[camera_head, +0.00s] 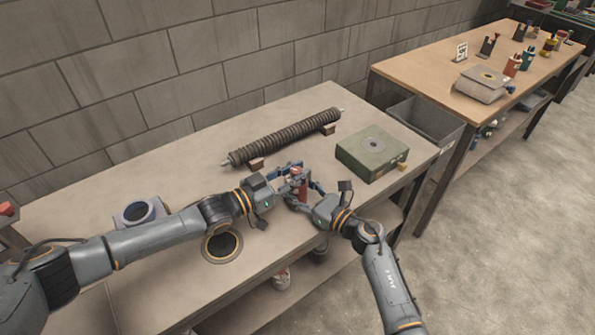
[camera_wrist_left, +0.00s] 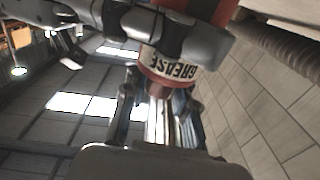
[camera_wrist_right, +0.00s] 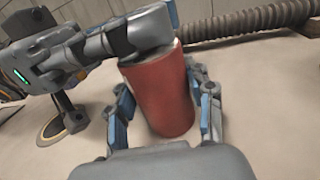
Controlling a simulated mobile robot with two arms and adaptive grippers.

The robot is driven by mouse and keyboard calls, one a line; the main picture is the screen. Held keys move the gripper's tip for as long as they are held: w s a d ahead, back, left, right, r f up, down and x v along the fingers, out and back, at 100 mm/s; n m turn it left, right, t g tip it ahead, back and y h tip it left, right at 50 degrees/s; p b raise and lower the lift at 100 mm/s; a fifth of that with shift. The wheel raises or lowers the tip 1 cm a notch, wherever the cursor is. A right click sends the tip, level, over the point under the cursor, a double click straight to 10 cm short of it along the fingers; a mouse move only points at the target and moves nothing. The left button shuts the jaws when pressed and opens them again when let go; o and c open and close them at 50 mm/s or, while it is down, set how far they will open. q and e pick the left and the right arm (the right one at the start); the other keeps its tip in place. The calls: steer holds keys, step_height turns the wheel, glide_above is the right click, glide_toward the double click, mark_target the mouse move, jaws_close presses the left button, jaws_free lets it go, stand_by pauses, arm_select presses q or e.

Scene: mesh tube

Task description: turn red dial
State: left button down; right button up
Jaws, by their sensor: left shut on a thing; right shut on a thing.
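A red can (camera_head: 303,191) stands near the front edge of the grey table, between my two grippers. In the left wrist view its pale band reads GREASE (camera_wrist_left: 175,66) and appears upside down. My left gripper (camera_head: 291,177) is shut at the can's top on a small reddish cap, probably the red dial (camera_wrist_left: 160,91), which shows between its blue fingers. My right gripper (camera_head: 302,197) is shut around the can's body; in the right wrist view the red body (camera_wrist_right: 162,95) sits between the blue-padded fingers. There the left gripper (camera_wrist_right: 150,28) hides the can's top.
A dark ribbed tube (camera_head: 285,138) lies on wooden blocks behind the grippers. A green box (camera_head: 372,153) stands to the right. A dark ring (camera_head: 222,245) and a blue-rimmed fixture (camera_head: 138,212) are at left. A wooden table (camera_head: 430,72) stands beyond, and a block wall behind.

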arm_select(q)
steer(key=m+g+h, duration=0.1)
steer(key=g, duration=0.1)
steer(key=m+g, duration=0.1)
steer(key=g, duration=0.1)
steer(key=m+g+h, duration=0.1)
steer(key=m+g, duration=0.1)
steer(key=shift+w+a+r+h, duration=0.1)
steer(key=shift+w+a+h, duration=0.05)
steer(key=shift+w+h, duration=0.15)
arm_select(e)
steer(key=shift+f, duration=0.15)
arm_select(q)
steer(key=shift+w+m+g+h, duration=0.15)
steer(key=shift+m+g+h, duration=0.15)
steer(key=shift+m+g, duration=1.55)
steer(key=shift+a+g, duration=0.2)
steer(key=shift+g, duration=0.65)
steer(key=c, duration=1.1)
jaws_free()
steer(key=shift+s, duration=0.2)
steer(key=shift+o, duration=0.2)
steer(key=shift+s, duration=0.1)
steer(key=shift+d, duration=0.1)
steer(key=a, duration=0.7)
steer(key=shift+a, duration=0.3)
